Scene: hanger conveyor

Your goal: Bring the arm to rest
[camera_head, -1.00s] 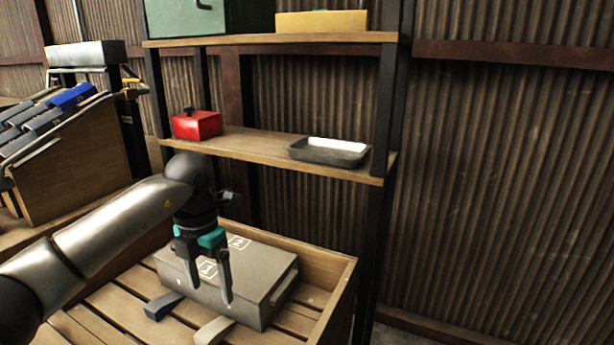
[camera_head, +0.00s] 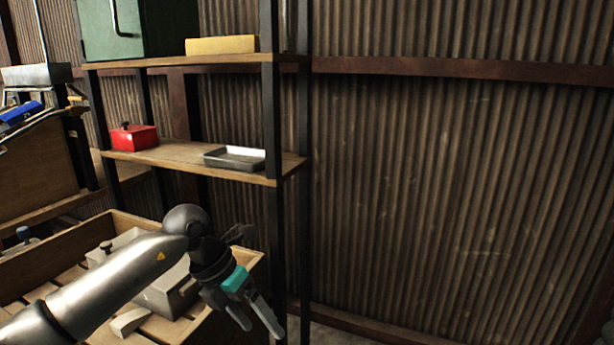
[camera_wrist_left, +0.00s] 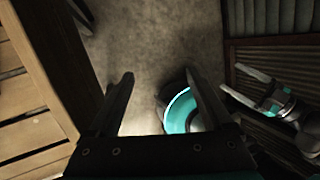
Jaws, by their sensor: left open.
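My left gripper (camera_head: 262,326) is open and empty, pointing down and to the right at the front right corner of the wooden crate. The silver left arm comes in from the lower left across the crate. My right gripper (camera_wrist_left: 245,98) shows at the right of the left wrist view; its finger state is unclear there. It is not in the head view.
A wooden crate (camera_head: 35,262) holds a grey metal box (camera_head: 165,292), partly hidden by my arm. Behind stands a shelf (camera_head: 180,152) with a red box (camera_head: 134,138) and a metal tray (camera_head: 235,158). A corrugated wall (camera_head: 450,180) fills the right, with free room before it.

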